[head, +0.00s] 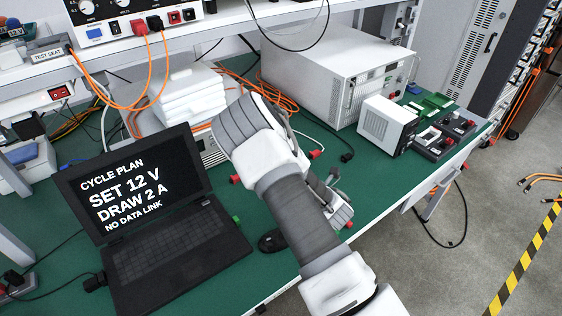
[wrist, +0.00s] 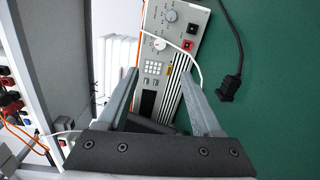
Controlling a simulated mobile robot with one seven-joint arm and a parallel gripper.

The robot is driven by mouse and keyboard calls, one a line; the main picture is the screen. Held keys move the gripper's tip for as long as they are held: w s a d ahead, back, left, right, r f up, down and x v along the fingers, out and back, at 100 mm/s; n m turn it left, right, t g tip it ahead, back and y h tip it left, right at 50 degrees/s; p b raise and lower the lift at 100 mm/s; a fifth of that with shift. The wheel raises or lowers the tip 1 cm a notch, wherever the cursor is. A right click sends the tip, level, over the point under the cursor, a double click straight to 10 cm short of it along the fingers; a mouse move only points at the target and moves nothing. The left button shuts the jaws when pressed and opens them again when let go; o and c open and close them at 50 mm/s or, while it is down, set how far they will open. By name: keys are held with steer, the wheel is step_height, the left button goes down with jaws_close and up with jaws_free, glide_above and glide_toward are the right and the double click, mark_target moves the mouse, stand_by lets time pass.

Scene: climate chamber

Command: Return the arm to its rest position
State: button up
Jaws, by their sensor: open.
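My arm (head: 285,205) reaches up from the bottom right over the green bench in the head view and bends above the middle of the bench. My gripper's fingertips cannot be made out there, behind the arm. In the wrist view my gripper (wrist: 160,84) is open, with two grey fingers apart and nothing held between them. Beyond the fingers is the front panel of a grey-white instrument (wrist: 172,40) with a keypad and knobs. I cannot tell whether the fingers touch it.
A laptop (head: 180,248) stands open to the left of my arm. A white boxy unit (head: 315,70) and a smaller box (head: 386,125) stand to the right. White stacked blocks (head: 182,95) and orange cables lie behind. A black plug (wrist: 230,88) lies on the green mat.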

steer(key=w+d+r+m+h+p, duration=0.2)
steer(key=w+d+r+m+h, duration=0.1)
steer(key=d+r+m+h, duration=0.5)
steer(key=s+d+r+m+g+h+p, duration=0.1)
steer(key=s+r+m, duration=0.1)
steer(key=r+m, duration=0.3)
steer(key=s+d+r+m+g+p, duration=0.1)
steer(key=s+r+m+g, duration=0.15)
steer(key=r, duration=0.35)
steer(key=s+r+m+g+p, duration=0.1)
steer(key=s+r+m+g, duration=0.1)
steer(key=s, duration=0.8)
steer(key=s+r+m+g+p, duration=0.2)
steer(key=s+r+m, duration=0.2)
steer(key=s, duration=0.6)
steer(key=s+r+m+g+p, duration=0.1)
steer(key=s+r+m+g, duration=0.1)
steer(key=s+r+m, duration=0.2)
steer(key=s+a+r, duration=0.1)
steer(key=s+r, duration=0.2)
steer(key=s, duration=0.3)
steer(key=shift+s, duration=0.15)
